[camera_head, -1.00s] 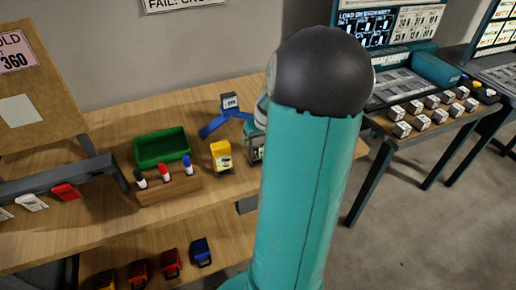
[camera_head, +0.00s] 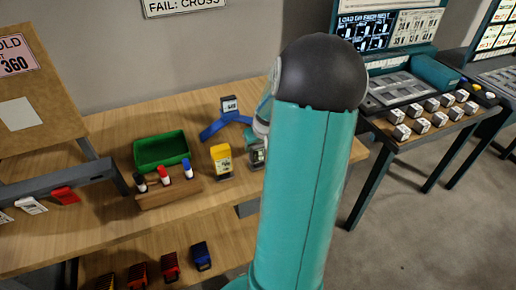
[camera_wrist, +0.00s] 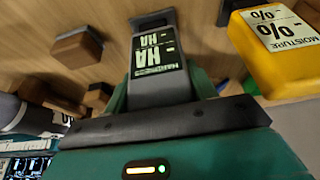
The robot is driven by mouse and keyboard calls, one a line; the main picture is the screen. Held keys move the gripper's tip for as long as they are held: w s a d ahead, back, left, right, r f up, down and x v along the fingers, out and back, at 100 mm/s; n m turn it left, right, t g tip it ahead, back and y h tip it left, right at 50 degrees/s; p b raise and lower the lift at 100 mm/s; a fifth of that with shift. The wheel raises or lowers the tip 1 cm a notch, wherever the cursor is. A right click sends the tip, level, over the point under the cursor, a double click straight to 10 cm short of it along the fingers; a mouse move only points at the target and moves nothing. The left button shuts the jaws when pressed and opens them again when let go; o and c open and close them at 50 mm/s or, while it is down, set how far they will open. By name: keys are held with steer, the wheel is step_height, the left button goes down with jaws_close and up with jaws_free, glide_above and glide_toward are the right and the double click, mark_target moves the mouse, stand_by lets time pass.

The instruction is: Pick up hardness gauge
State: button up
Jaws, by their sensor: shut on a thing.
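The hardness gauge (camera_wrist: 160,58) is a grey handheld device with a black and green "HA" label. It stands between the green fingers of my gripper (camera_wrist: 162,92) in the wrist view, and the gripper is shut on it. In the head view the gauge (camera_head: 257,154) shows in part at the left edge of my teal arm, right of the yellow moisture meter (camera_head: 221,158). The arm hides much of my gripper. I cannot tell whether the gauge touches the bench top.
The moisture meter (camera_wrist: 278,48) is close on the right in the wrist view. A blue-legged gauge (camera_head: 229,115) stands behind. A green bin (camera_head: 161,150) and a wooden marker holder (camera_head: 168,188) are to the left. Another table (camera_head: 440,125) with several blocks is at right.

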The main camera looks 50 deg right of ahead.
steer(key=shift+r, duration=0.45)
step_height(320, 180, up, 2)
steer(key=shift+r, duration=0.1)
steer(key=s+a+r, duration=0.2)
steer(key=a+r, duration=0.3)
steer(key=a, duration=0.1)
steer(key=s+a+r, duration=0.3)
steer(key=a+r, duration=0.2)
steer(key=a, duration=0.2)
steer(key=shift+s, duration=0.3)
